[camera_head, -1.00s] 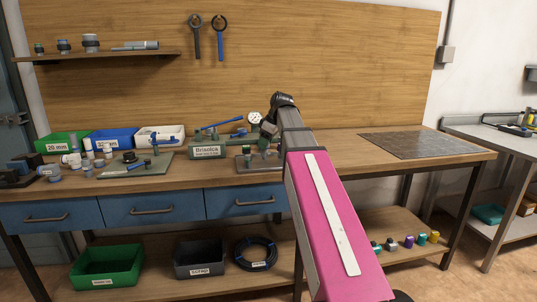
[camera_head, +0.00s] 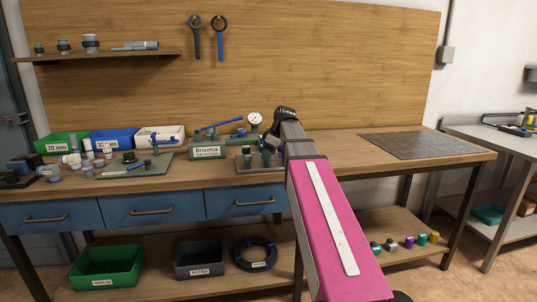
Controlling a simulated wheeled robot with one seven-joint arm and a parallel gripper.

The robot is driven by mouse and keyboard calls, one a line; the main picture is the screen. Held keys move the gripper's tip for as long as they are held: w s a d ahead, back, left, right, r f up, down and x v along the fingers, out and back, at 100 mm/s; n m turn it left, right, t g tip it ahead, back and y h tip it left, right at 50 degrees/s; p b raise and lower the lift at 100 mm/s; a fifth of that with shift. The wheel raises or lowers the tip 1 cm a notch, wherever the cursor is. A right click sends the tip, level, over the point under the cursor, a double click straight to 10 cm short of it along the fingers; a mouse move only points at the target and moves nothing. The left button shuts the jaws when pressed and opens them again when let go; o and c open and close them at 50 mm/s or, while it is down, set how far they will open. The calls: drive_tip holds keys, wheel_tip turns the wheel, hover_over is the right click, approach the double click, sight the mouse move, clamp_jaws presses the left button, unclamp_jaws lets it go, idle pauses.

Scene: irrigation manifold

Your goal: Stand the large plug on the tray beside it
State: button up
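A small dark grey tray (camera_head: 258,168) lies near the front edge of the workbench, above the right blue drawer. Dark green plug-like pieces stand at it, one at the left (camera_head: 246,151) and one further right (camera_head: 267,157). They are too small to tell which is the large plug, or whether each is on the tray or just beside it. My gripper (camera_head: 271,143) hangs at the end of my pink arm, just above the right-hand piece. The wrist and arm partly hide it and the tray's right side. I cannot see its fingers clearly, nor whether it holds anything.
A green device labelled Brisolca (camera_head: 207,151), with a round gauge (camera_head: 255,119) and blue lever behind, stands left of the tray. Further left are a grey-green mat with fittings (camera_head: 135,168) and labelled bins. The bench right of my arm is clear up to a dark mat (camera_head: 420,145).

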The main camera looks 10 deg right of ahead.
drive_tip(key=o, duration=0.4)
drive_tip(key=shift+r, duration=0.1)
drive_tip(key=v, duration=1.2)
drive_tip(key=shift+r, duration=0.1)
